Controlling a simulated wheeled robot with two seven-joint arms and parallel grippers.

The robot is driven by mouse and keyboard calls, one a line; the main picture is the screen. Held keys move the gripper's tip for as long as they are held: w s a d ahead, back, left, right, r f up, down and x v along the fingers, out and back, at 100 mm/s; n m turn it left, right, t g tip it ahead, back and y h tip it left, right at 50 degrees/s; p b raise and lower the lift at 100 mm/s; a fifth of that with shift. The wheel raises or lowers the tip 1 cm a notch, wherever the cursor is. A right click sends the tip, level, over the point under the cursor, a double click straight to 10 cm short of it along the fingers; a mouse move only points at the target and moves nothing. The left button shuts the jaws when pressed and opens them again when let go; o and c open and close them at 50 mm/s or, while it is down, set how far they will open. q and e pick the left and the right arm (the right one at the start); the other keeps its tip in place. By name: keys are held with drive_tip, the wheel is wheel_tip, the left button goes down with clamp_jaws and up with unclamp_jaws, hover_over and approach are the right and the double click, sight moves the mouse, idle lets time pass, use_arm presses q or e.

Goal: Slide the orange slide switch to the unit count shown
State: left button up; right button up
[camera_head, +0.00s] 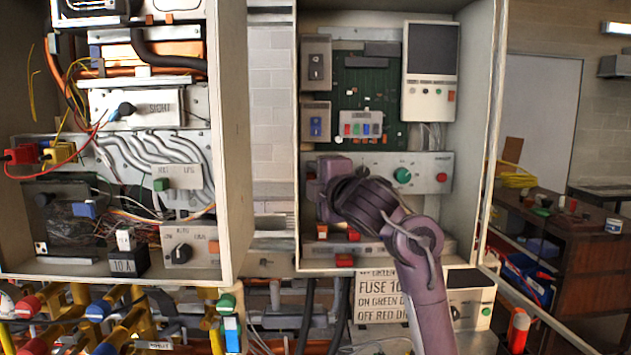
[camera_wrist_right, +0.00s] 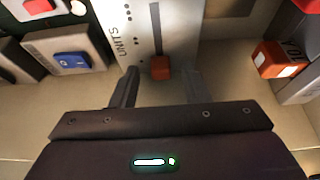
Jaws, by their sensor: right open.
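The orange slide switch (camera_wrist_right: 160,68) sits at the near end of a dark vertical slot in a pale panel (camera_wrist_right: 178,35) in the right wrist view. The panel reads UNITS and has groups of small black dots beside the slot. My right gripper (camera_wrist_right: 161,78) is open, with one finger on each side of the switch in the picture. I cannot tell whether either finger touches it. In the head view my right gripper (camera_head: 330,188) reaches into the right cabinet, and my arm hides the switch there. My left gripper is not in view.
In the right wrist view a blue rocker switch (camera_wrist_right: 72,60) is to the left and an orange-red block (camera_wrist_right: 278,58) to the right. In the head view a dark-screened unit (camera_head: 432,50) and a green knob (camera_head: 403,175) are nearby. The cabinet's side walls bound the space.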

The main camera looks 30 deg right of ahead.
drive_tip(key=shift+f, duration=0.1)
drive_tip(key=shift+c, duration=1.3)
clamp_jaws()
drive_tip(key=shift+d, duration=0.1)
drive_tip(key=shift+s+d+p, duration=0.15)
drive_tip(key=shift+d+p, duration=0.2)
drive_tip(key=shift+s+d+p, duration=0.35)
drive_tip(key=shift+s+d, duration=0.3)
drive_tip(key=shift+d, duration=0.3)
drive_tip(key=shift+o, duration=1.3)
unclamp_jaws()
drive_tip(key=shift+w+a, duration=0.1)
drive_tip(key=shift+a, duration=0.05)
